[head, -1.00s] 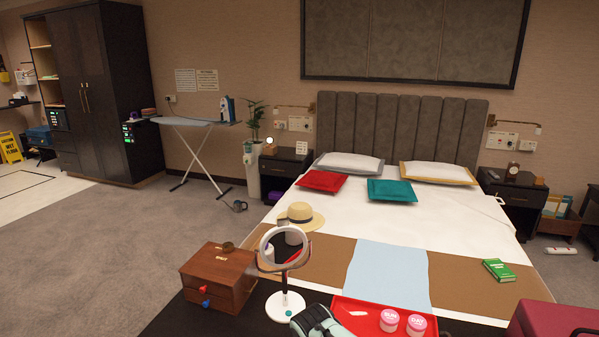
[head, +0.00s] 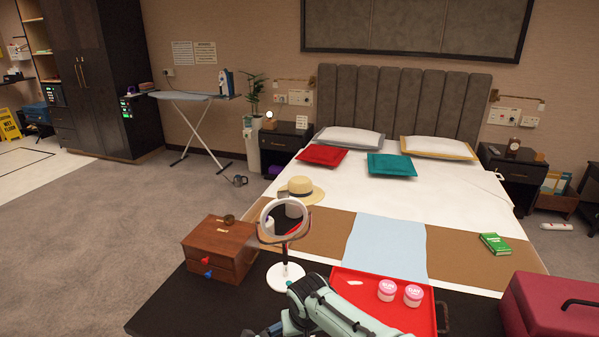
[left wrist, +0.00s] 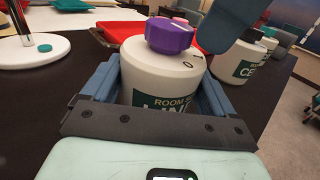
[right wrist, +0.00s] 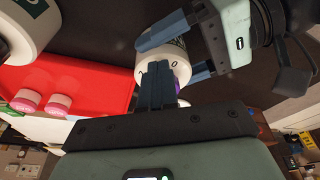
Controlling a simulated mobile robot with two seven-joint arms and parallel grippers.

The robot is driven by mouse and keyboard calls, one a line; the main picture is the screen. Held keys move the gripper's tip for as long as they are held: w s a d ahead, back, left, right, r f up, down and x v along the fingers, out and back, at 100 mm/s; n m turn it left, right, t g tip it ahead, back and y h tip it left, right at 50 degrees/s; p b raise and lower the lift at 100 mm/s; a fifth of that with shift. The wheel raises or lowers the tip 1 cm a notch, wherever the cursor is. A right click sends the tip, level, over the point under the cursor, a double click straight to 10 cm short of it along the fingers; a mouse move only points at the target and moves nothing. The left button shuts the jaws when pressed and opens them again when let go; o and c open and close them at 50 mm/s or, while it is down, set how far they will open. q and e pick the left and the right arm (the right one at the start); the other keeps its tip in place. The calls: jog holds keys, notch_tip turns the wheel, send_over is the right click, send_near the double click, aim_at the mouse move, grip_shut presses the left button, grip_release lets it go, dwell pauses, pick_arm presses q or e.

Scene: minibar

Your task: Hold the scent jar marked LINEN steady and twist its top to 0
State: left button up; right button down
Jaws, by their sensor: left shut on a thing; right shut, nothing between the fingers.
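The LINEN jar (left wrist: 150,92) is white with a green label partly hidden by my gripper and a purple top (left wrist: 170,38). A black 0 and a tick are on its shoulder. My left gripper (left wrist: 158,72) is shut on the jar's body, one finger each side; the jar stands upright. My right gripper (right wrist: 158,68) is shut and empty, its fingertips close by the jar's top; whether they touch it I cannot tell. Its blue finger (left wrist: 230,28) shows right of the purple top in the left wrist view. The jar is not visible in the head view.
Another white jar (left wrist: 240,68), its label starting CE, stands to the right on the dark table. A red tray (head: 350,276) holds pink-lidded pots (head: 387,290). A round mirror (head: 285,275) and a wooden drawer box (head: 215,247) stand at the left.

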pick_arm(q)
jog(key=shift+s+d, duration=0.15)
jog(key=shift+d, duration=0.1)
jog(key=shift+a, duration=0.2)
pick_arm(e)
notch_tip(320, 180, up, 6)
jog(key=shift+s, duration=0.35)
